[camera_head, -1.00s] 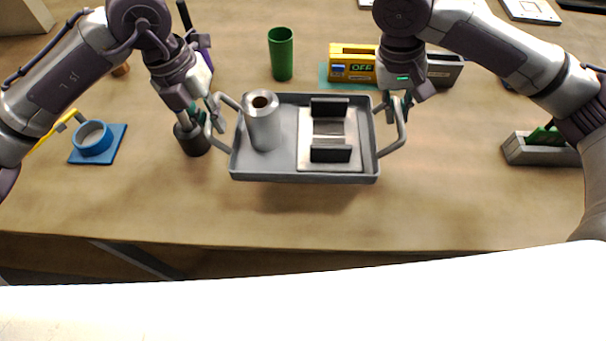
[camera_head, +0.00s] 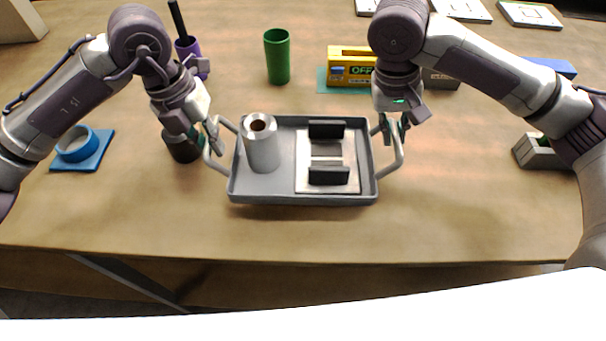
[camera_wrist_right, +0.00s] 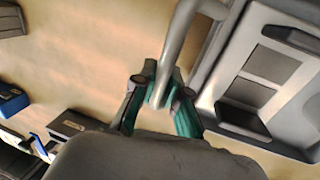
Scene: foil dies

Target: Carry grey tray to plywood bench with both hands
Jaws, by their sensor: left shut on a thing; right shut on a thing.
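The grey tray (camera_head: 290,192) is held level in the head view, with a handle at each end. A grey metal cylinder (camera_head: 262,150) stands upright at its left. A pale plate with two black blocks (camera_head: 328,174) lies at its right. My left gripper (camera_head: 212,140) is shut on the tray's left handle. My right gripper (camera_head: 394,125) is shut on the right handle. In the right wrist view, the green-tipped fingers (camera_wrist_right: 165,98) close around the handle bar, beside the tray (camera_wrist_right: 210,85).
The wooden tabletop (camera_head: 450,215) is clear in front of the tray. Behind stand a green cup (camera_head: 277,60) and a yellow box (camera_head: 350,66). A blue holder (camera_head: 82,150) and a dark round object (camera_head: 182,146) are at left. A grey block (camera_head: 540,152) is at right.

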